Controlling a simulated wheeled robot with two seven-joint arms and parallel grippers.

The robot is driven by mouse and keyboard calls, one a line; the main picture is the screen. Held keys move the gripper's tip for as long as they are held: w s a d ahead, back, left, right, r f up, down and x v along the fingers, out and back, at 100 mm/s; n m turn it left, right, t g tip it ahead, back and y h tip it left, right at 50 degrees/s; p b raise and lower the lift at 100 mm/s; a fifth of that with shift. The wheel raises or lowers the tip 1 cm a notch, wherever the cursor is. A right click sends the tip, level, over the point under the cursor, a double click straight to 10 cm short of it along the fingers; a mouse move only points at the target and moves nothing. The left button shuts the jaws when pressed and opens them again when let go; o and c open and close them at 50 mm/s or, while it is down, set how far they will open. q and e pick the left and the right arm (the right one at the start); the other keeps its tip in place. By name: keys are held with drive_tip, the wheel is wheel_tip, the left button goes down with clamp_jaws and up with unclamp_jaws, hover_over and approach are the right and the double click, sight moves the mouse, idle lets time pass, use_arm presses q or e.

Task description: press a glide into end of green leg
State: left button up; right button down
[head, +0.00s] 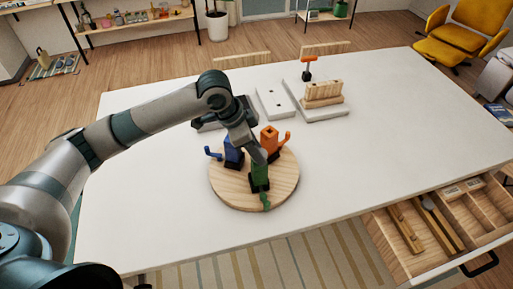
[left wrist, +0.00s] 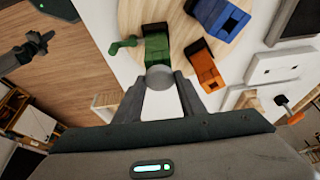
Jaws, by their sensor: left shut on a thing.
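The green leg (head: 259,176) stands on a round wooden board (head: 226,192) between my left gripper (head: 262,156) and the board's near edge, with its hook toward me. In the left wrist view the green leg (left wrist: 157,46) lies just beyond my left fingertips (left wrist: 163,84). They are shut on a pale round glide (left wrist: 160,75), which is at the end of the green leg. I cannot tell whether it is seated or only touching. The blue leg (head: 233,152) and orange leg (head: 269,139) are beside it. A dark jointed part at upper left of the wrist view may be my right gripper (left wrist: 38,44).
An open drawer (head: 458,235) juts out at near right. The table's left and right sides are clear.

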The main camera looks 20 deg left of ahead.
use_arm(q)
drive_tip(key=shift+f, duration=0.6)
drive_tip(key=o, duration=1.1)
drive_tip(key=shift+a+r+b, duration=0.2)
drive_tip(key=shift+r+b, duration=0.1)
drive_tip(key=shift+r, duration=0.15)
drive_tip(key=b+v, duration=0.4)
drive_tip(key=v, duration=1.2)
drive_tip(key=shift+r+b, duration=0.25)
drive_tip(key=shift+b, duration=0.1)
drive_tip(key=shift+s+f, duration=0.1)
drive_tip(key=shift+s, duration=0.1)
